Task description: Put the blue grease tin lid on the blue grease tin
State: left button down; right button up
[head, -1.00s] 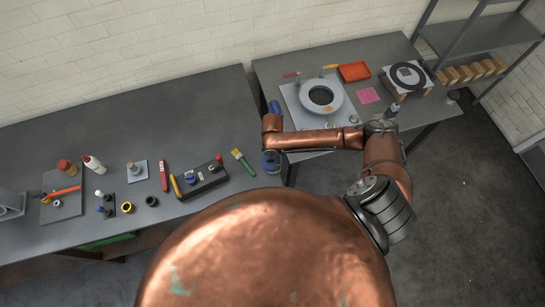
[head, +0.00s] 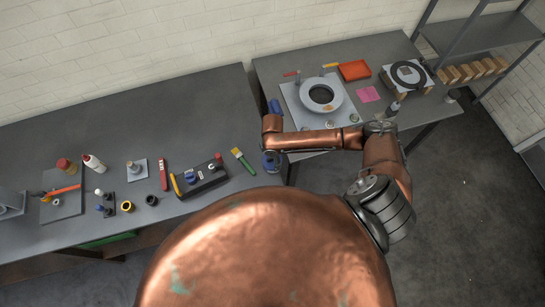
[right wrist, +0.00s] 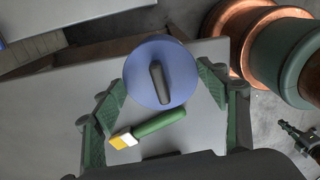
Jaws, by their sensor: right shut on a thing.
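In the right wrist view a round blue lid (right wrist: 181,76) with a dark bar handle is between the two green fingers of my right gripper (right wrist: 160,78). The fingers are shut on its rim, and its handle side faces the camera. In the head view my right gripper (head: 271,162) is by the gap between the two tables, at the right end of the left table, with a blue part showing. I cannot make out the blue grease tin for certain in either view. My left gripper is not in view.
A green-handled brush (head: 243,161) lies beside the right gripper; it shows below the lid in the wrist view (right wrist: 158,124). A black box (head: 203,181) with knobs is further left. The right table holds a grey ring part (head: 304,97) and a red tray (head: 354,70).

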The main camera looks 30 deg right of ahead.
jog(key=shift+f, duration=0.15)
jog(key=o, duration=1.1)
notch_tip(320, 180, up, 12)
dwell(0.6)
